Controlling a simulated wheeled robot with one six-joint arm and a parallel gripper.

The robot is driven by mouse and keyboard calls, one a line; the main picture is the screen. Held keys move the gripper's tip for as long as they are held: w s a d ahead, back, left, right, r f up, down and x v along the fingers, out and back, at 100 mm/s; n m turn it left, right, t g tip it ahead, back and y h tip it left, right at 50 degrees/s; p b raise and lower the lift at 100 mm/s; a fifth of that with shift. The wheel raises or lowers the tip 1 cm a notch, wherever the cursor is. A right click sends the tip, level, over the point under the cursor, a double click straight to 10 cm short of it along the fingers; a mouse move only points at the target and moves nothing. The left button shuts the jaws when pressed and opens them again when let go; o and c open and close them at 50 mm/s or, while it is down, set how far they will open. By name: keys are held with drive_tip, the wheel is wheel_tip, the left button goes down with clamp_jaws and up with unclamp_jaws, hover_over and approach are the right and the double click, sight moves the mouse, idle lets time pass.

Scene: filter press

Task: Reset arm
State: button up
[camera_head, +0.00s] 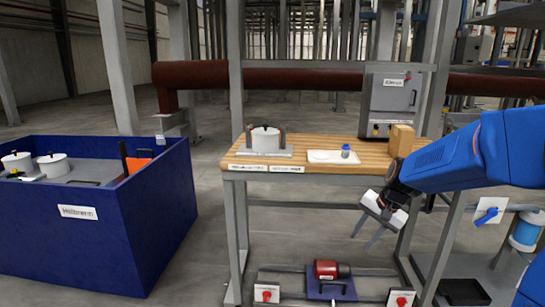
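My blue arm (480,150) reaches in from the right edge. My gripper (367,229) hangs at its end, pointing down and left, in front of the wooden table's right front side. Its two thin grey fingers are apart, with nothing seen between them. The gripper is clear of the objects on the table.
The wooden table (300,145) holds a white pot (265,139) on a stand, a white tray (325,157), a small blue-capped bottle (345,151) and a cardboard box (401,140). A blue bin (150,225) stands left. A red motor (327,270) sits low beneath the table. Floor is clear between bin and table.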

drive_tip(key=s+r+n+t+h, duration=0.1)
drive_tip(key=s+n, duration=0.3)
drive_tip(key=s, duration=1.1)
drive_tip(key=s+r+n+h, duration=0.1)
drive_tip(key=s+r+n, duration=0.2)
drive_tip(key=s, duration=1.3)
drive_tip(key=shift+d+r+n+t+h, duration=0.15)
drive_tip(key=shift+r+n+t+h, duration=0.15)
drive_tip(key=shift+n+t, duration=0.15)
drive_tip(key=shift+s, duration=0.1)
drive_tip(key=shift+c, duration=0.2)
